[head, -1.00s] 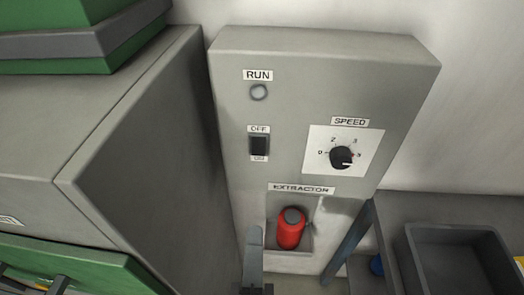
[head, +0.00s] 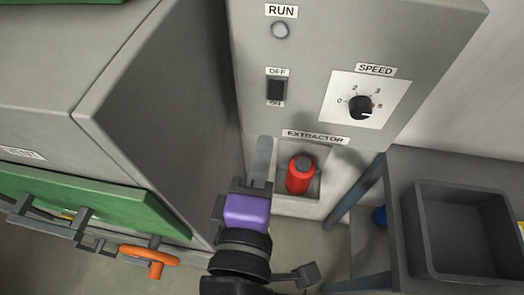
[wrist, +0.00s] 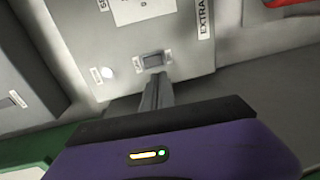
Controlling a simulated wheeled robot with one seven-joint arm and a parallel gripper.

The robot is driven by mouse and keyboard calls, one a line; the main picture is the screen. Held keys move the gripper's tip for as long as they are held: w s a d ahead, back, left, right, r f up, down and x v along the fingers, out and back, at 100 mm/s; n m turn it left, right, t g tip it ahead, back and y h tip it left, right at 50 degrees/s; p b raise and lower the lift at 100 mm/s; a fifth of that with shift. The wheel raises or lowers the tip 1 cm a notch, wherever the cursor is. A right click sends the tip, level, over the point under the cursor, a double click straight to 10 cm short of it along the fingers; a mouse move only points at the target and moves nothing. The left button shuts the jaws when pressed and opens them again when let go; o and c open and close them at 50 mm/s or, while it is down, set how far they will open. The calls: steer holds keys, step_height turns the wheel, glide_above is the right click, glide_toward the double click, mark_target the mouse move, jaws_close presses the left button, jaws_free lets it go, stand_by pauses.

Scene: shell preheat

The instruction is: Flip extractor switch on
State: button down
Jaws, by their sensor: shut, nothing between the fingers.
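The extractor panel (head: 320,60) is a grey box on the wall. Its black rocker switch (head: 275,90) sits between OFF and ON labels, left of the speed dial. Which side of the rocker is pressed in is not clear. The round RUN lamp (head: 281,31) above it looks grey in the head view. My gripper (head: 263,142) is shut and empty, its fingers pointing up just below the switch. In the wrist view the fingertips (wrist: 159,80) appear just short of the switch (wrist: 153,60); contact cannot be told.
A speed dial (head: 361,107) is right of the switch. A red cylinder (head: 300,176) sits in a recess beneath the EXTRACTOR label. A grey cabinet (head: 165,95) with a green front stands close on the left. A dark tray (head: 465,240) rests on a bench at right.

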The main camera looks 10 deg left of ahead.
mark_target(275, 99)
steer(key=w, duration=0.3)
steer(key=w+p, duration=0.1)
steer(key=w, duration=0.2)
steer(key=w+f, duration=0.1)
steer(key=w, duration=0.2)
steer(key=shift+w+d+p, duration=0.2)
steer(key=shift+w+p, duration=0.1)
steer(key=shift+w, duration=0.05)
steer(key=shift+w+f, duration=0.15)
steer(key=shift+w, duration=0.15)
steer(key=shift+f+b, duration=0.2)
steer(key=shift+b, duration=0.2)
steer(key=shift+w+r, duration=0.15)
